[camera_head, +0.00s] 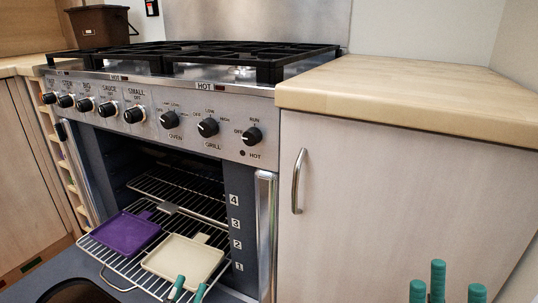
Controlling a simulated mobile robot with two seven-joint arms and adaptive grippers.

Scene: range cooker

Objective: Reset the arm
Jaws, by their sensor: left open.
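My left gripper (189,288) shows at the bottom edge as teal fingertips set a little apart, just in front of the cream tray (184,259). It is open, with nothing seen between its fingertips. I cannot tell whether it touches the tray or rack. My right gripper (447,290) shows at the bottom right as teal fingers spread apart, in front of the pale cupboard door (390,200). It looks open and empty. The arms and the lower parts of both grippers are out of frame.
The oven is open, with a wire rack (119,262) pulled out. A purple tray (127,233) and the cream tray lie on it. Above are knobs (208,127) and a black hob grate (200,55). A wooden worktop (420,90) at right is clear. A brown container (100,27) stands behind.

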